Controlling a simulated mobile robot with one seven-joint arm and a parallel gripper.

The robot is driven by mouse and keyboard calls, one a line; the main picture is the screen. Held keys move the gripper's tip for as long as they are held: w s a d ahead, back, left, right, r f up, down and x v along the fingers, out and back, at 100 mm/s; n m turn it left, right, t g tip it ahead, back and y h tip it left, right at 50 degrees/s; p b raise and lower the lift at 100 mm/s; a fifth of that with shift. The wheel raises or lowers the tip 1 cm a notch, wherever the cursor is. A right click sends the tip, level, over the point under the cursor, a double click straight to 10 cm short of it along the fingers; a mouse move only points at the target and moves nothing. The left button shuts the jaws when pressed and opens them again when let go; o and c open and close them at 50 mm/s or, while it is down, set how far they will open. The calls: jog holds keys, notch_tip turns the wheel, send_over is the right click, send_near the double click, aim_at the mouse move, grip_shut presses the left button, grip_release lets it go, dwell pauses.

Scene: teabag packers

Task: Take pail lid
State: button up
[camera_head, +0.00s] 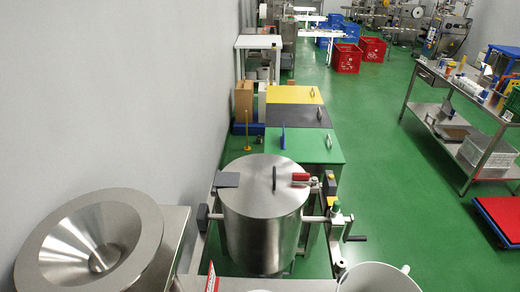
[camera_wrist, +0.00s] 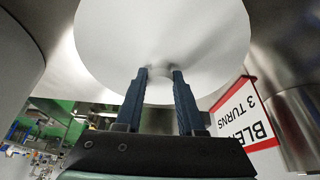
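A white round disc that looks like the pail lid (camera_wrist: 160,30) fills the top middle of the wrist view. A small pale knob shows at its lower part, partly hidden by the fingers. My gripper (camera_wrist: 160,72) points at the disc, with its two dark fingers apart and the tips on either side of the knob. I cannot tell whether the fingers touch it. The pail under the lid is not clearly visible. My gripper does not show in the head view. A white round vessel (camera_head: 380,278) is cut off at the bottom right of the head view.
A sign reading BLEND 3 TURNS (camera_wrist: 248,112) stands upside down right of the fingers. The head view shows a steel drum (camera_head: 262,225) on a frame with a crank, a steel funnel (camera_head: 95,245) at left and a steel cart (camera_head: 455,110) at right. Green floor is clear between.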

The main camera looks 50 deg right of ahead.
grip_shut()
jog(key=shift+r, duration=0.15)
